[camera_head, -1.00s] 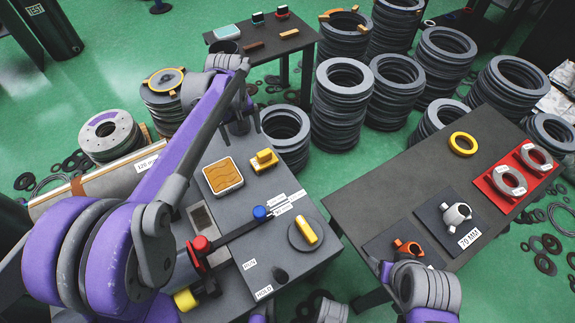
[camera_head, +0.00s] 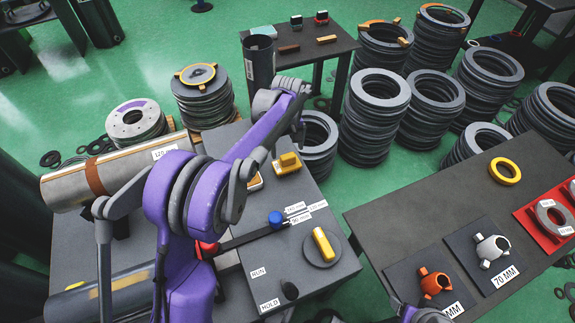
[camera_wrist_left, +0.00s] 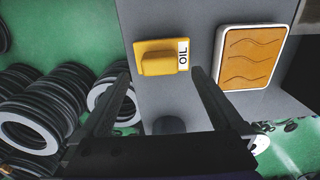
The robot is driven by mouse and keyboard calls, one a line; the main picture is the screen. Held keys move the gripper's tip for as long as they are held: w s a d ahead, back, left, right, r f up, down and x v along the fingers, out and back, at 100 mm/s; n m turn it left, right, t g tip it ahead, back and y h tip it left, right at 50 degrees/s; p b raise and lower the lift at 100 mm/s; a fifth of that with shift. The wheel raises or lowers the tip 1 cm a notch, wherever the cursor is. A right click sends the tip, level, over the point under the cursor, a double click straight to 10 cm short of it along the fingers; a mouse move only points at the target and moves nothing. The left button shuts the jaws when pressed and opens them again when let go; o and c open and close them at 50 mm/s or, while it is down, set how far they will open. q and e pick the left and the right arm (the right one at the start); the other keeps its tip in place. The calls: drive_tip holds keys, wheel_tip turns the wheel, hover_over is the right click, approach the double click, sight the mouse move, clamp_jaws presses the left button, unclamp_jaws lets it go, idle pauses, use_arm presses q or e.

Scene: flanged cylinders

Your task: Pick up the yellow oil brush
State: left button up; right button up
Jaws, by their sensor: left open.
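The yellow oil brush (camera_head: 288,163) lies on the grey workbench, a yellow block with a raised grip. In the left wrist view the brush (camera_wrist_left: 158,57) shows a white OIL label on its right side. My left gripper (camera_head: 298,130) is above the far part of the bench, near the brush, its fingers partly hidden by the wrist in the head view. In the left wrist view the open fingers (camera_wrist_left: 160,74) straddle the line to the brush, with nothing between them. Only a bit of my right arm shows at the bottom edge; its jaws are not clear.
An orange pad with a white rim (camera_wrist_left: 252,57) lies beside the brush. A blue knob (camera_head: 276,218) and a yellow-handled dial (camera_head: 324,246) are nearer on the bench. Stacked grey rings (camera_head: 317,146) stand behind it. A dark table (camera_head: 420,220) with fittings is at right.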

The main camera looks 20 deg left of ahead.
sight(288, 156)
use_arm(q)
wheel_tip(288, 156, down, 4)
drive_tip(key=shift+s+d+f+b, duration=0.1)
drive_tip(key=shift+s+d+b, duration=0.05)
drive_tip(key=shift+b, duration=0.4)
drive_tip(key=shift+c, duration=0.3)
clamp_jaws()
wheel_tip(288, 156, up, 10)
drive_tip(key=p, duration=0.2)
drive_tip(key=shift+p, duration=0.35)
drive_tip(key=c, duration=0.6)
unclamp_jaws()
drive_tip(key=c, duration=0.6)
